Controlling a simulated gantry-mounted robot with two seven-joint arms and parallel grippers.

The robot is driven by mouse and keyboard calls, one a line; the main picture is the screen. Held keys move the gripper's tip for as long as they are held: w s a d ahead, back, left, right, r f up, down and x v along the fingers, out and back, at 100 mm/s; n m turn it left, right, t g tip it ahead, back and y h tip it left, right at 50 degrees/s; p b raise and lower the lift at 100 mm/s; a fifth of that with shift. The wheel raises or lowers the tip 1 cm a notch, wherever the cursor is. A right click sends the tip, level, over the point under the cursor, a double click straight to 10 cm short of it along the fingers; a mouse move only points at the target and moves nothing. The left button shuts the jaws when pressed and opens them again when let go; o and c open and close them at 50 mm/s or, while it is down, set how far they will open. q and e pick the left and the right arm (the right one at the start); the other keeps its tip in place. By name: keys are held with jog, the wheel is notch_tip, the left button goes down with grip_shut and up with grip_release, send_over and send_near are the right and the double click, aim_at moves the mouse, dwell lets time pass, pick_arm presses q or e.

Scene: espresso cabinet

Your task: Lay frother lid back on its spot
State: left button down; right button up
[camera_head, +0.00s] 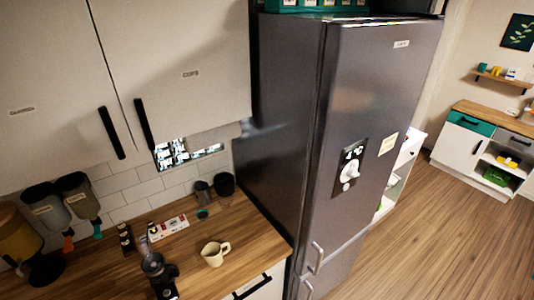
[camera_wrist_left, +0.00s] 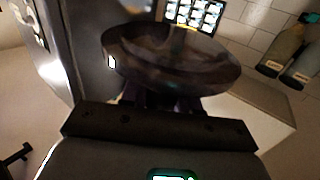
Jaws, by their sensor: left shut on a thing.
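In the left wrist view, my left gripper (camera_wrist_left: 165,102) is shut on the frother lid (camera_wrist_left: 170,62), a dark, glossy round disc. The lid is held in front of the jaws and looks clear of any surface. The lid covers the fingertips, so the exact grasp is hidden. In the head view, I cannot tell whether the dark shape (camera_head: 160,278) at the counter's near edge is my gripper or an appliance. A small dark round patch (camera_head: 203,214) lies on the wooden counter (camera_head: 105,270). My right gripper is in neither view.
Two dark cups (camera_head: 224,184) stand by the tiled wall. A cream mug (camera_head: 215,253) stands near the counter front. A white box (camera_head: 168,228) and small dark bottles (camera_head: 126,237) are further left, near hanging dispensers (camera_head: 77,196). A tall fridge (camera_head: 350,120) bounds the right side.

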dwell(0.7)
pick_arm(q)
jog(key=shift+f, duration=0.35)
jog(key=shift+y, duration=0.3)
jog(key=f, duration=0.3)
jog(key=a+f, duration=0.1)
jog(key=f, duration=0.1)
jog(key=shift+s, duration=0.3)
jog(key=w+a+f+n+y+b, duration=0.2)
jog(key=w+a+f+b, duration=0.4)
jog(key=w+f+b, duration=0.35)
jog(key=w+a+r+y+b, duration=0.1)
jog(key=w+a+r+b, duration=0.2)
jog(key=w+b, duration=0.55)
jog(key=w+a+r+n+y+b, duration=0.1)
jog(key=w+r+b, duration=0.3)
jog(key=w+r, duration=0.5)
notch_tip(320, 180, up, 3)
jog(key=shift+a+r+g+b, duration=0.2)
jog(key=shift+g+b, duration=0.1)
jog(key=shift+b, duration=0.05)
jog(key=shift+w+f, duration=0.1)
